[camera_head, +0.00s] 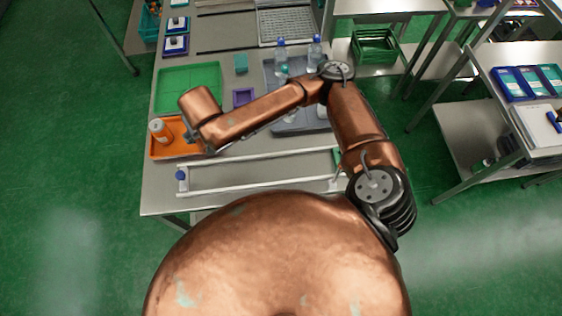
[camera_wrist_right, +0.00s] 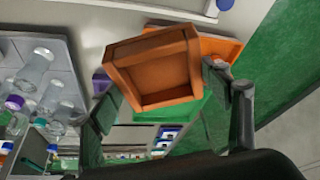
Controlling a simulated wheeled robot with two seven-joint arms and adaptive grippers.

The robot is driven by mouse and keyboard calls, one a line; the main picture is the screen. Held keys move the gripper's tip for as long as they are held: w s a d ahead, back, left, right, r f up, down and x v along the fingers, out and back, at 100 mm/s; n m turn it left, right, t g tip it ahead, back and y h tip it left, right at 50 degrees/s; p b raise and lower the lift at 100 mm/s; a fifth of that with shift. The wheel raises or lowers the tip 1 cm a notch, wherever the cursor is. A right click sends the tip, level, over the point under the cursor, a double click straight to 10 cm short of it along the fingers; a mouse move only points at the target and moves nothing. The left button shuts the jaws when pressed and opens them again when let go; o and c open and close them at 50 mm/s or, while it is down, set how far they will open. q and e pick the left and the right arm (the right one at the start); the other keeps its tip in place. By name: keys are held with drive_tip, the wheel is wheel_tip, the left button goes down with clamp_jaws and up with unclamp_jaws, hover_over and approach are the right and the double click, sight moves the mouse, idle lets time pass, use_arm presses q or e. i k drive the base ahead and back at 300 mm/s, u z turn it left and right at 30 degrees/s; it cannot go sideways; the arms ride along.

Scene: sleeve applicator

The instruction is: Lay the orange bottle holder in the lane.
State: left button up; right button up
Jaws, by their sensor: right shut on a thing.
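The orange bottle holder (camera_wrist_right: 152,70), an open box shape, is between my right gripper's fingers (camera_wrist_right: 160,88) in the right wrist view. The gripper is shut on it, and its hollow side faces the camera. In the head view my right arm reaches across to the left, with the gripper (camera_head: 191,135) over the orange tray (camera_head: 176,153); the arm hides most of the holder there. The lane (camera_head: 255,174) lies along the table's front, between two pale rails. A rail (camera_wrist_right: 165,10) also shows at the top of the wrist view. My left gripper is not in view.
A green tray (camera_head: 188,82) and a purple bin (camera_head: 243,97) lie behind. Clear bottles (camera_head: 314,55) stand on a grey tray (camera_head: 275,75). A blue knob (camera_head: 181,175) marks the lane's left end.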

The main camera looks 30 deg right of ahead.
sight(241, 174)
drive_tip(key=k, duration=0.1)
drive_tip(key=u, duration=1.9)
drive_tip(key=i, duration=2.7)
drive_tip(key=z, duration=3.75)
drive_tip(key=i, duration=0.5)
drive_tip(key=u, duration=0.05)
